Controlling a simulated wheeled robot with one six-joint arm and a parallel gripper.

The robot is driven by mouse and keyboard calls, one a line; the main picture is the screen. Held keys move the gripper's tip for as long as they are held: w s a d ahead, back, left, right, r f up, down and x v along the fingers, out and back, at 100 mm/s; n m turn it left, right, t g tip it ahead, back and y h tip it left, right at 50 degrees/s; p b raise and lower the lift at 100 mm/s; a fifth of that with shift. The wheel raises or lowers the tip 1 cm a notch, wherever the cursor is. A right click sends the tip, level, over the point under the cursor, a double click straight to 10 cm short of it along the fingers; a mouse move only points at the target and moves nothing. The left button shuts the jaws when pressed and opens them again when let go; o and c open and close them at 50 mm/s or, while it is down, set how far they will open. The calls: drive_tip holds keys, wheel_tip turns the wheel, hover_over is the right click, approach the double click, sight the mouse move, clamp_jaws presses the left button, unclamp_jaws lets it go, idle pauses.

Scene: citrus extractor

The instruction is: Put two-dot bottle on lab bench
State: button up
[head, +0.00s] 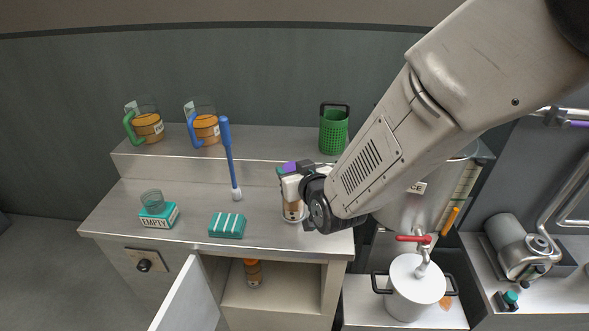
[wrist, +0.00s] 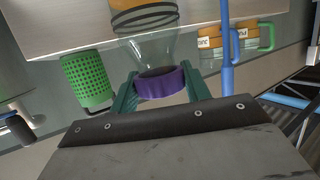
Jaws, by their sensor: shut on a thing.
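A clear bottle with a purple cap and orange-brown contents shows in the wrist view (wrist: 150,50). My gripper (wrist: 160,88) is shut on it at the cap, with a green finger on either side. In the head view, the bottle's lower part (head: 293,211) shows below my gripper (head: 289,174), upright over the right part of the lab bench (head: 185,205). I cannot tell whether its base touches the bench top. No dots can be made out on it. Another bottle (head: 253,273), with an orange cap, stands in the open cupboard below the bench.
A teal EMPTY box (head: 158,218) with a glass on it and a striped teal box (head: 227,225) lie on the bench. A blue-handled brush (head: 230,160) stands behind. Two mugs (head: 148,128) (head: 207,129) and a green basket (head: 334,132) are on the raised shelf. A white pot (head: 414,290) is right.

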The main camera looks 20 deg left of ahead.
drive_tip(key=shift+r, duration=0.1)
drive_tip(key=o, duration=1.5)
